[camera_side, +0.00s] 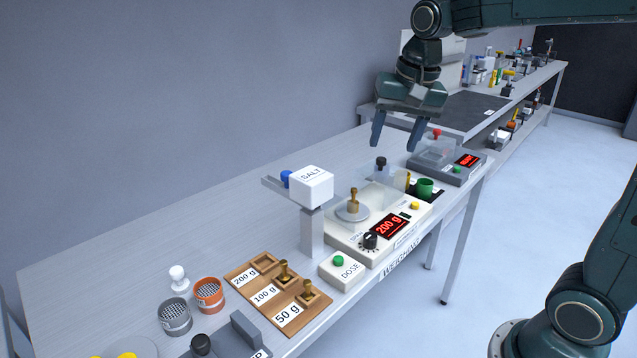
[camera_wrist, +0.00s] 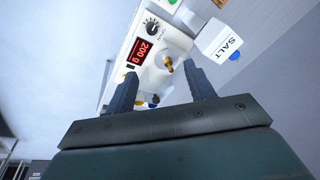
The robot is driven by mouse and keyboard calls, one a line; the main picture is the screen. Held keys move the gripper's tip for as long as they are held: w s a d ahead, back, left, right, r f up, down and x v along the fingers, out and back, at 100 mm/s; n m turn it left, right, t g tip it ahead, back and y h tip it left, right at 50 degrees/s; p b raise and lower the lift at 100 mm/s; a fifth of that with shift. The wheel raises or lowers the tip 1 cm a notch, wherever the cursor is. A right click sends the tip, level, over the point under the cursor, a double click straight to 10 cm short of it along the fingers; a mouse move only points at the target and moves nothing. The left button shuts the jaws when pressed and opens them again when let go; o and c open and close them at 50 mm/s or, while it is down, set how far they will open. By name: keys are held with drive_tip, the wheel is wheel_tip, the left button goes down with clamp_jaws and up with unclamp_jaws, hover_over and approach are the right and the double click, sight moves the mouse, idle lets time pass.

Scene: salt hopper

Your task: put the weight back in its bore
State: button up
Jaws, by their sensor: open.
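The brass weight (camera_side: 353,202) stands upright on the round pan (camera_side: 352,214) of the weighing scale (camera_side: 340,240), whose red display reads 200 g. In the wrist view the weight (camera_wrist: 168,63) shows between my fingers, beyond their tips. The wooden weight block (camera_side: 278,292) lies front left; its 200 g bore (camera_side: 264,262) is empty, while the 100 g weight (camera_side: 284,272) and the 50 g weight (camera_side: 308,292) stand in theirs. My gripper (camera_side: 396,142) is open and empty, in the air above and beyond the scale; it also shows in the wrist view (camera_wrist: 160,82).
The salt hopper (camera_side: 311,186) stands on a post between the scale and the block. A DOSE button box (camera_side: 343,270) sits in front. Two sieve-topped pots (camera_side: 209,294) are left of the block.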

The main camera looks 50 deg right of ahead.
drive_tip(key=w+d+f+m+g, duration=0.1)
drive_tip(key=w+d+f+m, duration=0.35)
drive_tip(key=w, duration=0.45)
drive_tip(key=m+g, duration=0.2)
drive_tip(key=m, duration=0.3)
hover_over(354, 189)
wheel_tip(354, 189, down, 6)
drive_tip(key=shift+s+d+n, duration=0.15)
drive_tip(key=shift+d+n, duration=0.05)
drive_tip(key=shift+n, duration=0.05)
drive_tip(key=shift+f, duration=0.1)
wheel_tip(354, 189, down, 8)
drive_tip(key=shift+f, duration=0.25)
drive_tip(key=shift+w+a+f, duration=0.1)
drive_tip(key=shift+f, duration=1.2)
drive_tip(key=shift+w+f, duration=0.1)
drive_tip(key=shift+f, duration=1.2)
